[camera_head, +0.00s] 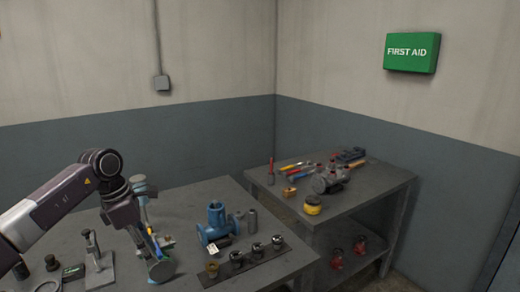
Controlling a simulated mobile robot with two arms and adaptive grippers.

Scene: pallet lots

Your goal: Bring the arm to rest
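My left arm comes in from the left edge in the camera_head view, bent at the elbow. Its gripper (157,250) points down over the left part of the near grey workbench (190,195). Its fingers overlap with small items behind them, so I cannot tell whether they are apart or closed, or whether anything is between them. My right gripper is not in view.
A blue valve body (216,222) and a dark strip with several cups (245,262) stand right of my gripper. A small stand (97,262) is to its left. A second bench (370,188) at the right holds tools, a grey pump (330,180) and a yellow tin (312,205).

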